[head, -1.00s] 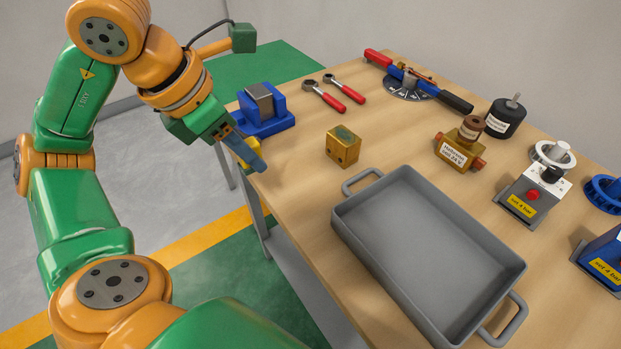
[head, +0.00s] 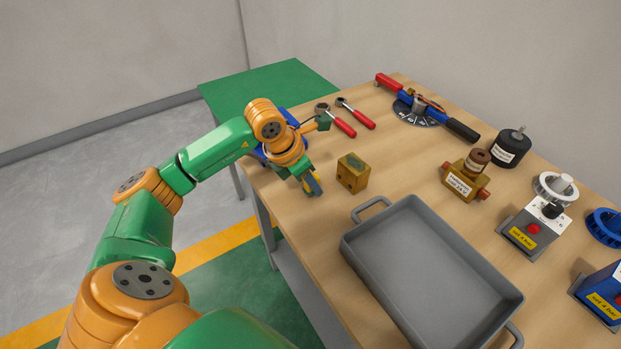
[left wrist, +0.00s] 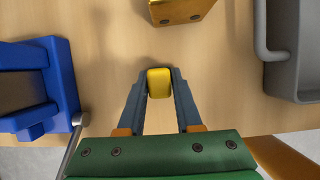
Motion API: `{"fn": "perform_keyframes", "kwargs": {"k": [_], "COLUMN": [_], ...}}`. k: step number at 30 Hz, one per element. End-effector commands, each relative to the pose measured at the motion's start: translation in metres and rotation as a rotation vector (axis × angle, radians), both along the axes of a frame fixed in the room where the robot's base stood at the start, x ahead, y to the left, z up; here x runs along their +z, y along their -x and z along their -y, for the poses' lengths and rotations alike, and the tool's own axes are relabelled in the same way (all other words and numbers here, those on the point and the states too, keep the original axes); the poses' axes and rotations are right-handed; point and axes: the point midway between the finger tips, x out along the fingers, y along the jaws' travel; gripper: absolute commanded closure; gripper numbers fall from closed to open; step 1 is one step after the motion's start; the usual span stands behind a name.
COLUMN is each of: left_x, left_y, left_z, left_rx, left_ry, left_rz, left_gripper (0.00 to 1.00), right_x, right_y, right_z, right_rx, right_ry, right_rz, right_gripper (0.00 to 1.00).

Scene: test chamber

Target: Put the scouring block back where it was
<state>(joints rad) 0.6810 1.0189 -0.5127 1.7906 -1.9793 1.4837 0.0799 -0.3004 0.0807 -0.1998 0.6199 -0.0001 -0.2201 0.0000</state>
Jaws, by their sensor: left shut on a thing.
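My left gripper (head: 313,186) is shut on a small yellow block (left wrist: 159,83), which I take to be the scouring block. In the left wrist view the block sits between the two fingertips (left wrist: 159,88). In the head view the gripper points down over the left edge of the table, left of the brass block, and mostly hides what it holds. Whether the yellow block touches the table I cannot tell. My right gripper is not in view.
A brass block (head: 352,174) stands just right of the gripper. A blue fixture (left wrist: 64,75) lies left, mostly behind my arm in the head view. A grey tray (head: 371,245) is in front; ratchets (head: 338,120) lie behind. Bare wood surrounds the gripper.

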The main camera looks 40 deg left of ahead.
Motion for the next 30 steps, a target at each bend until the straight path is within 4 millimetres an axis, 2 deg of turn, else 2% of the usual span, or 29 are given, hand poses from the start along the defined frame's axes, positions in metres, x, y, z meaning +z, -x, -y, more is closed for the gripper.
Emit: {"fn": "perform_keyframes", "kwargs": {"k": [4, 5, 8, 16, 18, 19, 25, 30], "left_x": [-0.005, -0.005, -0.003, -0.002, 0.005, 0.006, 0.055, 0.095], "left_y": [0.000, 0.000, 0.000, 0.000, 0.000, 0.001, 0.020, 0.035], "left_z": [0.000, 0.000, 0.000, 0.000, 0.000, -0.001, -0.009, -0.015], "left_rx": [0.000, 0.000, 0.000, 0.000, 0.001, 0.001, 0.002, 0.001], "left_ry": [0.000, 0.000, 0.000, 0.000, 0.000, 0.000, -0.002, -0.001], "left_rz": [0.000, 0.000, 0.000, 0.000, 0.000, 0.002, 0.008, 0.006], "left_gripper": [1.00, 0.64, 0.37, 0.37, 0.37, 0.37, 0.37, 0.37], "right_x": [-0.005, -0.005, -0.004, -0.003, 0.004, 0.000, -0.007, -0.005], "right_y": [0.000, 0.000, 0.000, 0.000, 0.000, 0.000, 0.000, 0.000], "right_z": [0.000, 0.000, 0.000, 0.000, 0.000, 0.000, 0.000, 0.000], "right_rx": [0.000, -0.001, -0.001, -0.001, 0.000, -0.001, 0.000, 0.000], "right_ry": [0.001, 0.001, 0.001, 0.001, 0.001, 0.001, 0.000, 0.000], "right_rz": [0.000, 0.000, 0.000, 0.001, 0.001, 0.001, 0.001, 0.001], "right_gripper": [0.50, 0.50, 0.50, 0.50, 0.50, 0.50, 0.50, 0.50]}}
